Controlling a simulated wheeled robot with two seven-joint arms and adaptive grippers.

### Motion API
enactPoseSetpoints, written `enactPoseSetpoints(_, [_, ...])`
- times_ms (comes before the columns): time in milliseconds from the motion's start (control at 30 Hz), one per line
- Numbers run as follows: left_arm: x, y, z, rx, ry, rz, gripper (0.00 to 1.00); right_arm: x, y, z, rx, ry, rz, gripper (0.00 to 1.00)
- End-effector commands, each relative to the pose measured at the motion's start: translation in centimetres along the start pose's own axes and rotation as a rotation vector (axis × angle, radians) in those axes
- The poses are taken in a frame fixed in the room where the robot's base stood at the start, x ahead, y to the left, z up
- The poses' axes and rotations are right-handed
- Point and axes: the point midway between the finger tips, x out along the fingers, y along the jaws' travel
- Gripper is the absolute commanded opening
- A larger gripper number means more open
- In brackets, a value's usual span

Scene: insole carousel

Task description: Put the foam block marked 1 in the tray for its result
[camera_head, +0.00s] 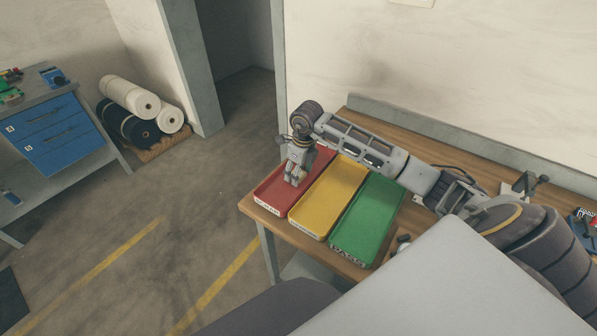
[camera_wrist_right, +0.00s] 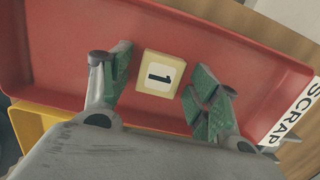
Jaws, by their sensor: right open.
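The foam block marked 1 (camera_wrist_right: 160,74) is yellow with a white label and a black 1. In the right wrist view it lies in the red tray (camera_wrist_right: 60,45), whose end label reads SCRAP. My right gripper (camera_wrist_right: 160,82) is open, with one finger on either side of the block and a gap to each. In the head view the right gripper (camera_head: 294,178) is over the red tray (camera_head: 268,193), and the block is hidden there. The yellow tray (camera_head: 326,200) and green tray (camera_head: 368,218) look empty. My left gripper is not in view.
The trays stand side by side on a wooden table (camera_head: 262,215) against a wall. My right arm reaches across behind them. A blue drawer cabinet (camera_head: 60,135) and fabric rolls (camera_head: 130,97) stand at the far left. The floor between is clear.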

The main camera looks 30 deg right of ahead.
Motion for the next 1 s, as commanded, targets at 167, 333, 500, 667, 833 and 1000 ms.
enactPoseSetpoints(167, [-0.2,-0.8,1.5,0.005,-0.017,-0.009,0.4,-0.1,0.0,0.0,0.0,0.0,0.0,0.61])
enactPoseSetpoints(333, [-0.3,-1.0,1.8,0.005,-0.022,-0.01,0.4,-0.8,0.0,0.1,0.0,-0.001,-0.001,0.61])
enactPoseSetpoints(500, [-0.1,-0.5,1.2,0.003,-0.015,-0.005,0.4,-2.8,-0.1,0.1,-0.001,-0.002,-0.002,0.61])
enactPoseSetpoints(667, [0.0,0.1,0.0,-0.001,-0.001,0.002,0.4,-5.1,-0.1,0.1,0.0,-0.002,-0.003,0.61])
enactPoseSetpoints(833, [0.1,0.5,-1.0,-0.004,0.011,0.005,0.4,-7.7,-0.1,0.1,0.0,-0.003,-0.002,0.61])
enactPoseSetpoints(1000, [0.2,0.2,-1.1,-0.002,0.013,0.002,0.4,-10.1,0.0,0.1,0.0,-0.002,-0.001,0.61])
